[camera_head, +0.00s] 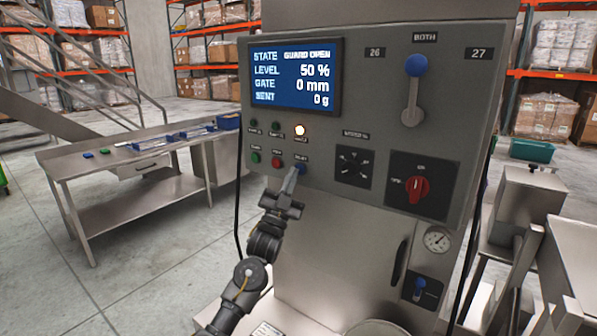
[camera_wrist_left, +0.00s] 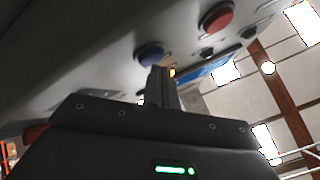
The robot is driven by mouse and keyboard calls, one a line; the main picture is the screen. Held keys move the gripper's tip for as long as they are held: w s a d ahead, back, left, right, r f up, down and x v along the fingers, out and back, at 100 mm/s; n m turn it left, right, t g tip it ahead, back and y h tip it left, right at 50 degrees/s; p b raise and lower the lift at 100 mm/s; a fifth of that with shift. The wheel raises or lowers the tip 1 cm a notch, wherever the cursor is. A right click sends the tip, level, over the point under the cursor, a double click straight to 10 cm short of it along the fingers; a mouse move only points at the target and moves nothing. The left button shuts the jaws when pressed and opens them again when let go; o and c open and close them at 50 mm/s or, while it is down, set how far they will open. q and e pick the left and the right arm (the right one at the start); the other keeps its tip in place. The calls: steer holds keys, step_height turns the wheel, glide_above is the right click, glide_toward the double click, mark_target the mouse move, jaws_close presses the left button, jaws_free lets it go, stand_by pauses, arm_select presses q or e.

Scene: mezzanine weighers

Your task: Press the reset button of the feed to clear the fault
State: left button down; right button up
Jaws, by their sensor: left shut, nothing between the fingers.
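The feed's grey control panel (camera_head: 330,130) has a row of push buttons under its screen: green (camera_head: 254,157), red (camera_head: 276,162) and blue (camera_head: 301,168). The label over the blue one is too small to read surely; it looks like "RESET". My left gripper (camera_head: 293,176) is shut and empty, its tips just at the blue button and partly covering it. In the left wrist view the tips (camera_wrist_left: 162,72) overlap the edge of the blue button (camera_wrist_left: 150,55); I cannot tell whether they touch. The red button (camera_wrist_left: 217,18) is farther right there. My right gripper is out of view.
The screen (camera_head: 291,77) reads "GUARD OPEN", level 50 %, gate 0 mm, sent 0 g. A lamp (camera_head: 300,130) above the blue button glows. A blue-knobbed lever (camera_head: 414,90) and a red rotary switch (camera_head: 416,190) stand out to the right. A steel table (camera_head: 120,145) is at left.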

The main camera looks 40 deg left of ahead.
arm_select(q)
steer(key=shift+w, duration=0.4)
stand_by(0.6)
steer(key=shift+s, duration=0.85)
steer(key=shift+s+p, duration=1.05)
steer(key=shift+s, duration=1.45)
